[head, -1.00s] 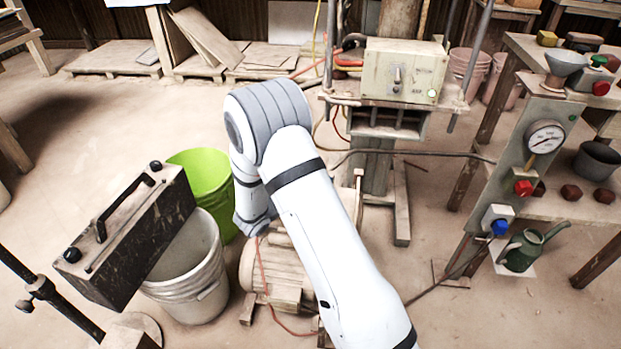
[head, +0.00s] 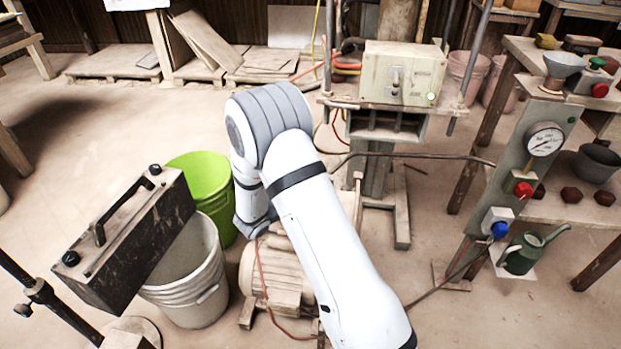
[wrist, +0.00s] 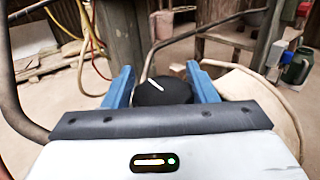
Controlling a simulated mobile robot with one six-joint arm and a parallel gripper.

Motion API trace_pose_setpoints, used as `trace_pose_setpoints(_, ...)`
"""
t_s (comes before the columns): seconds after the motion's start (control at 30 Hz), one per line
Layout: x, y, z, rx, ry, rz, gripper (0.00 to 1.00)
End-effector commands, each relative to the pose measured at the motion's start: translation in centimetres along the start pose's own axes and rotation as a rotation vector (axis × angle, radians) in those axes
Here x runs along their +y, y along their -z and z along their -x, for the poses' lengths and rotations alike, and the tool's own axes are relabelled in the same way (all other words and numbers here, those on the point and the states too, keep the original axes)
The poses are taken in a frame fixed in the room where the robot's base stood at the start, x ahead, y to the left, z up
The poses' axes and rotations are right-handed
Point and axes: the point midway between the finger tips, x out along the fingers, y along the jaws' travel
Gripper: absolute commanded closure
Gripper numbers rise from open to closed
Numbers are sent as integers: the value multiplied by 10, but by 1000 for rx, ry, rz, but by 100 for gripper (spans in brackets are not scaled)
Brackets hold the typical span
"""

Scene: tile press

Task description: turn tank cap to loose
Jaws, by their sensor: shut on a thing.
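The tank cap (wrist: 165,93) is a round black cap with a white line on its top. In the wrist view the line slants up to the left. My gripper (wrist: 160,80) has blue fingers on the left and right sides of the cap and is shut on it. The cap's lower part is hidden behind the dark edge of my gripper. In the head view my arm hides the gripper and the cap, so what lies under the cap does not show there.
A motor (head: 272,268) sits on the floor beside my arm. A green bucket (head: 207,178), a white bucket (head: 195,290) and a tilted black box (head: 128,240) stand left. A panel with a gauge (head: 544,140) and a watering can (head: 522,254) are right. Hoses and a cable run nearby.

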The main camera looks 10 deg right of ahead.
Motion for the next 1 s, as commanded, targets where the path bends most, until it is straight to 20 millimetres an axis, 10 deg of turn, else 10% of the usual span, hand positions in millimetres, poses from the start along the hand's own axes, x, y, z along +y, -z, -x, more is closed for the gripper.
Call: trace_pose_setpoints(1.0,8,-1,-5,-1,-617,-9,74)
